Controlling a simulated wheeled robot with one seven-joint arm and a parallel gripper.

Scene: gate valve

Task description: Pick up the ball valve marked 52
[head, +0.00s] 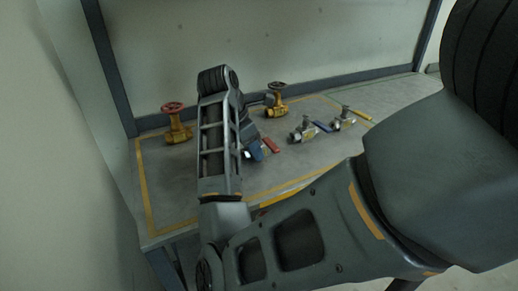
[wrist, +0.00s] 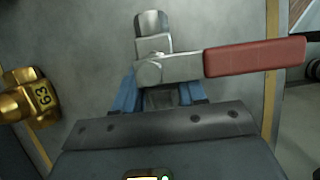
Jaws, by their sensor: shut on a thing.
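A steel ball valve with a red lever handle (wrist: 255,57) is in the wrist view, its body between the blue fingertips of my gripper (wrist: 160,97). My gripper is shut on the body, and the lever points right. No number shows on this valve, so I cannot tell whether it is marked 52. In the head view its red handle (head: 271,146) shows beside my gripper (head: 254,151), and my arm hides much of the valve. I cannot tell whether it rests on the bench or hangs just above it.
A brass valve marked 63 (wrist: 36,95) lies left in the wrist view. On the grey bench (head: 180,180) stand two brass handwheel valves (head: 178,127) (head: 277,101). The front left bench is clear; a wall rises behind.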

